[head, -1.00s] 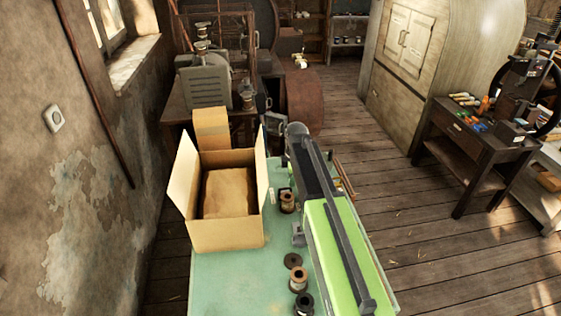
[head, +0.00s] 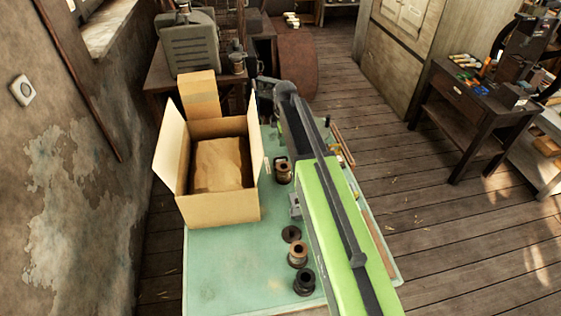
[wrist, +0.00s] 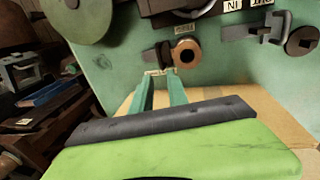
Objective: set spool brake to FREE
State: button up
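My gripper (wrist: 160,78) shows in the wrist view as two slim teal fingers beyond a black bar and lime-green body. The fingers are apart, with boards visible between them; a small pale brass piece shows at their tips. Just above is a copper-faced round part (wrist: 186,53) on a teal panel (wrist: 235,68), with a dark block (wrist: 163,54) at its left and a small label above it. I cannot read that label or tell which part is the spool brake. Contact with the tips is unclear. In the head view my arm hides the gripper.
An open cardboard box (head: 232,208) stands on the mint table (head: 215,270). Several spools, one copper-coloured (head: 298,252), stand between box and arm. In the wrist view a green disc (wrist: 78,18) is upper left and a dark square-holed knob (wrist: 302,40) is right.

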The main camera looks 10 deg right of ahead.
jog(key=f+b, duration=0.3)
jog(key=w+f+b, duration=0.1)
jog(key=f+b, duration=0.2)
jog(key=f, duration=0.1)
jog(key=w+f+b, duration=0.1)
jog(key=f+b, duration=0.2)
jog(key=f, duration=0.1)
jog(key=shift+w+f+b, duration=0.1)
jog(key=shift+f+b, duration=0.15)
jog(key=shift+b, duration=0.1)
jog(key=shift+r, duration=0.1)
grip_shut()
dwell(0.5)
